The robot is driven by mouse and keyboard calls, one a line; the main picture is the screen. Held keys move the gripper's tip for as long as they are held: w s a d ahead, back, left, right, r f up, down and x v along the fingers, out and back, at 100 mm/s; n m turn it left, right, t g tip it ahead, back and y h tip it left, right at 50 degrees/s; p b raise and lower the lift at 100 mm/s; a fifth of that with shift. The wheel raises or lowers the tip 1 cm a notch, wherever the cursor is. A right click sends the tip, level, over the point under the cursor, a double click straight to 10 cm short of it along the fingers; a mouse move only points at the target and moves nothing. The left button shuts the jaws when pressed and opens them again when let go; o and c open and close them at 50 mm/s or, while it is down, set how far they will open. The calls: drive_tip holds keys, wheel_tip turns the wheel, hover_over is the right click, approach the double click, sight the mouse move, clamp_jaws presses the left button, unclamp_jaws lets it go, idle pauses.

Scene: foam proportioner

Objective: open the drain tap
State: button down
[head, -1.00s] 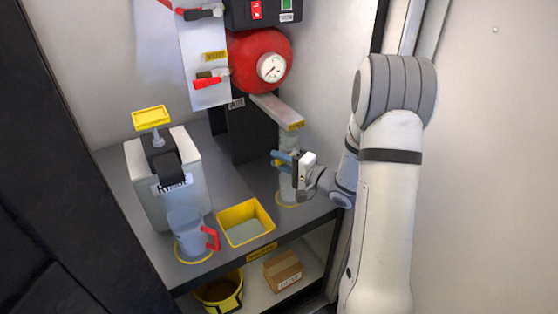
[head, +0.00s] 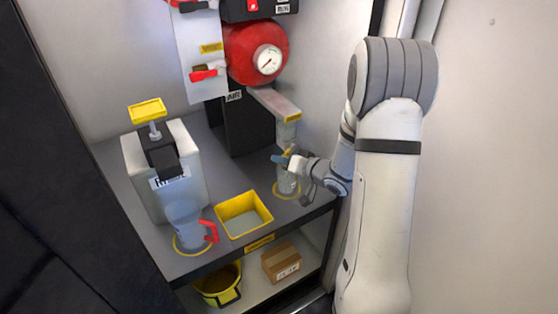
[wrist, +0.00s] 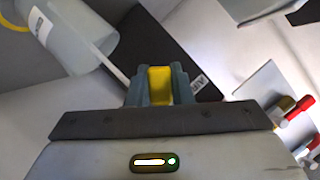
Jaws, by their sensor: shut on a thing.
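My gripper (head: 282,160) is at the right of the shelf, below the end of a grey arm (head: 274,104) and above a clear vessel (head: 287,183). In the wrist view my blue-grey fingers (wrist: 159,85) are shut on a yellow handle (wrist: 159,78), which by its place looks like the drain tap's. The tap body is mostly hidden by the fingers. A thin pale rod (wrist: 115,67) runs from the gripper towards the vessel, which also shows in the wrist view (wrist: 70,25) with a white label. Whether the tap is open cannot be told.
A red tank (head: 243,52) with a gauge stands behind, on a black stand (head: 245,125). A yellow tray (head: 236,226), a jug with a red handle (head: 183,225) and a grey canister (head: 188,165) share the shelf. Red-handled valves (head: 205,72) are upper left.

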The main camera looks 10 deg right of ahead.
drive_tip(key=d+n+h+b, duration=0.2)
drive_tip(key=n+b, duration=0.1)
drive_tip(key=w+f+n+h+b, duration=0.1)
drive_tip(key=n, duration=0.1)
drive_tip(key=shift+d+t+h+b, duration=0.3)
drive_tip(key=shift+d+b, duration=0.05)
drive_tip(key=shift+d, duration=0.05)
drive_tip(key=shift+r, duration=0.1)
idle(0.4)
drive_tip(key=c, duration=1.3)
unclamp_jaws()
drive_tip(key=shift+s, duration=0.1)
